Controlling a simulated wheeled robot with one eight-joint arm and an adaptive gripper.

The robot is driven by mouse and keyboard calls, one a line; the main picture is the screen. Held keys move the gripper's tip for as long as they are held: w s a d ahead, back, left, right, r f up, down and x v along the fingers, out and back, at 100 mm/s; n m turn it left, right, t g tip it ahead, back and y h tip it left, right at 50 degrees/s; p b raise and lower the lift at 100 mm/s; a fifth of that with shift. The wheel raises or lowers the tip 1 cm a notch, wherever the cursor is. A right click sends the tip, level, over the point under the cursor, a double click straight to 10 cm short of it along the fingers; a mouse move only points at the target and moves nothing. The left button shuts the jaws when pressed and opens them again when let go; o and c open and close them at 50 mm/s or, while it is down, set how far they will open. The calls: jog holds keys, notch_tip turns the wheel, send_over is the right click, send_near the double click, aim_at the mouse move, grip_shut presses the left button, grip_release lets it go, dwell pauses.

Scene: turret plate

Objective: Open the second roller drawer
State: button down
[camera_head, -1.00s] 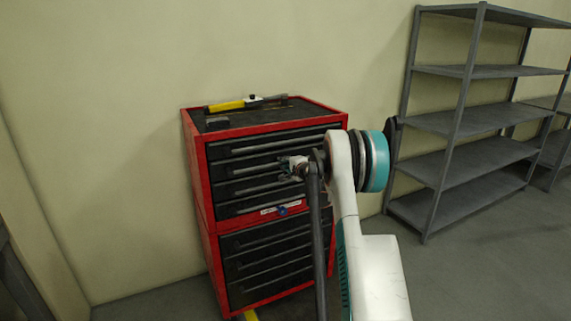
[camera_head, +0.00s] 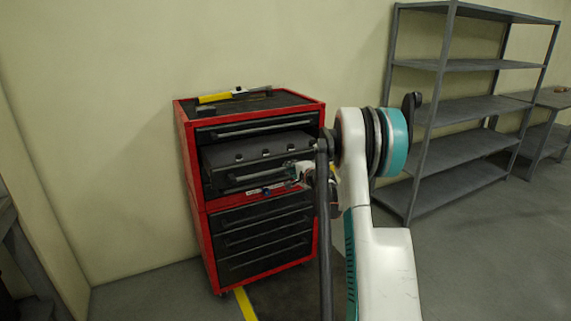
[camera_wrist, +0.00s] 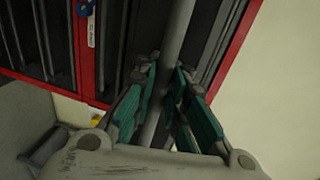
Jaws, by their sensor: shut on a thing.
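The red and black roller cabinet (camera_head: 207,250) stands against the wall. Its second drawer from the top (camera_head: 225,156) is pulled out toward me, and its dark top surface shows several small dark bumps. My gripper (camera_head: 298,172) is at the right part of this drawer's front, partly hidden behind my arm. In the wrist view my gripper (camera_wrist: 165,90) has its green-padded fingers on both sides of the grey drawer handle bar (camera_wrist: 176,40), shut on it. The top drawer (camera_head: 250,128) and the lower drawers (camera_head: 265,235) look closed.
A yellow tool (camera_head: 214,98) and other items lie on the cabinet's top. A blue lock-like item and a white label (camera_wrist: 91,27) hang on the cabinet front. A grey metal shelf (camera_head: 470,108) stands to the right. Floor between is clear.

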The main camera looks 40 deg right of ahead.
jog(key=f+v, duration=0.1)
jog(key=v, duration=0.6)
jog(key=shift+s+f, duration=0.15)
jog(key=shift+s, duration=0.2)
jog(key=shift+a, duration=0.1)
jog(key=c, duration=1.6)
grip_release()
jog(key=shift+c, duration=0.2)
jog(key=v, duration=1.2)
jog(key=shift+a, duration=0.1)
jog(key=shift+w+a, duration=0.1)
